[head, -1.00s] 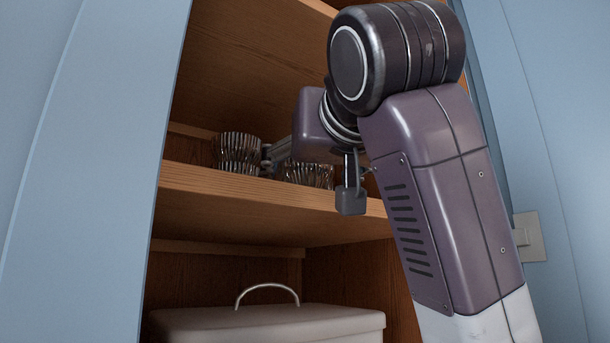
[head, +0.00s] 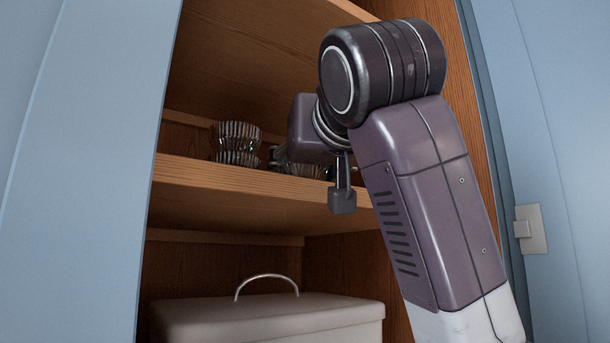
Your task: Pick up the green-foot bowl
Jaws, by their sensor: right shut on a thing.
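Two ribbed, glassy bowls are on the middle shelf of the larder. The left-hand bowl (head: 236,145) is in clear view and stands apart from my gripper. The right-hand bowl (head: 305,169) is largely hidden behind my right wrist. My right gripper (head: 275,157) reaches in from the right, low at the right-hand bowl, and is shut on it; the contact itself is mostly hidden. The bowl appears to be at shelf level. No green foot can be made out on either bowl. My left gripper is not in view.
The wooden shelf (head: 225,180) has a front edge just below the bowls, and another shelf (head: 270,50) is above. A pale lidded box (head: 270,320) with a wire handle is underneath.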

